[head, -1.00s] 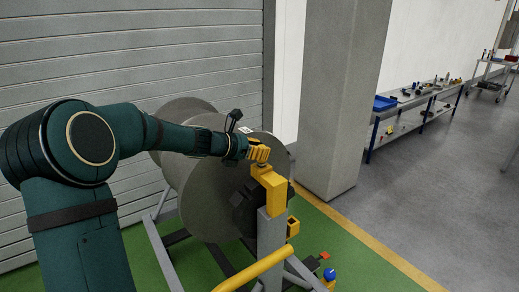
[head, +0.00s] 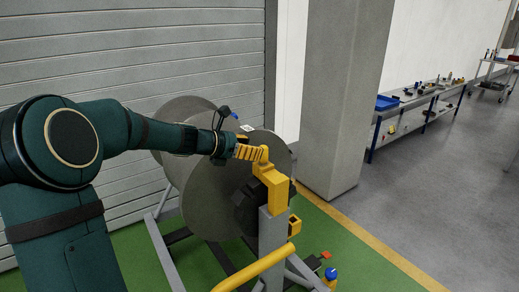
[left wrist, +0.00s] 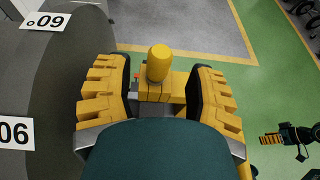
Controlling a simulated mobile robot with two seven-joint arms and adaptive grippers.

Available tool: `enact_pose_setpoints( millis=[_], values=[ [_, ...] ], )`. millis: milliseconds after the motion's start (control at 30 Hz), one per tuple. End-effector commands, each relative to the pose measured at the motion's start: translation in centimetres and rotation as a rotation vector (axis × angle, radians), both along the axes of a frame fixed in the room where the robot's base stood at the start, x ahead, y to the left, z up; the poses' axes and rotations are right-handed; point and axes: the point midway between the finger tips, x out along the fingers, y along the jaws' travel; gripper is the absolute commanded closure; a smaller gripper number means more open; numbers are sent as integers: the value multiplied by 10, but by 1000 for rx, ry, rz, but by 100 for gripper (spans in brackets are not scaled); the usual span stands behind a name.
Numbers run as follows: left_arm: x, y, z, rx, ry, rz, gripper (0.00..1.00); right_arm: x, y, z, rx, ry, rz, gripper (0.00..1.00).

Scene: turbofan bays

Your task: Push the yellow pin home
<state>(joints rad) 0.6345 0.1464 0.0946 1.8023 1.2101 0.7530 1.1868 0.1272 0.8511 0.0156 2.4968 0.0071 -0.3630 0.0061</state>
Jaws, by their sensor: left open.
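The yellow pin (head: 264,155) stands upright on top of the yellow bracket (head: 273,190), on a grey post in front of the large grey drum. In the left wrist view the pin's rounded head (left wrist: 159,62) shows between my spread fingers, with clear space on both sides. My left gripper (head: 247,152) is open, with its ribbed yellow fingers close to the pin at about its height. I cannot tell how deep the pin sits; its lower part is hidden. What looks like my right gripper (left wrist: 270,138) shows small at the right of the left wrist view.
The grey drum (head: 207,200) lies behind the bracket and close to my left arm. A yellow bar (head: 255,268) runs low in front. A grey pillar (head: 340,110) stands behind to the right. A workbench with a blue tray (head: 386,102) is farther back.

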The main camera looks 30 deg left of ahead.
Motion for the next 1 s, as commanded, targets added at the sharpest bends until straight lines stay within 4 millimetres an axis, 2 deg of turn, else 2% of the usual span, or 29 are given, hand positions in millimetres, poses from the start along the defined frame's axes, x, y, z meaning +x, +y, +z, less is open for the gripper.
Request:
enact_pose_setpoints(
  millis=[33, 200, 400, 600, 1000],
  values=[
    [-10, 5, 5, 2, -1, 2, 45, 0, 0, 0, 0, 0, 0, 44],
    [-38, 19, 17, 1, 0, 3, 45, 0, 0, 0, 0, 0, 0, 44],
    [-60, 28, 27, 0, 0, 0, 45, 0, 0, 0, 0, 0, 0, 44],
    [-67, 32, 29, -1, 1, -1, 45, 0, 0, 0, 0, 0, 0, 44],
    [-67, 31, 29, -1, 1, -1, 45, 0, 0, 0, 0, 0, 0, 44]
  ],
)
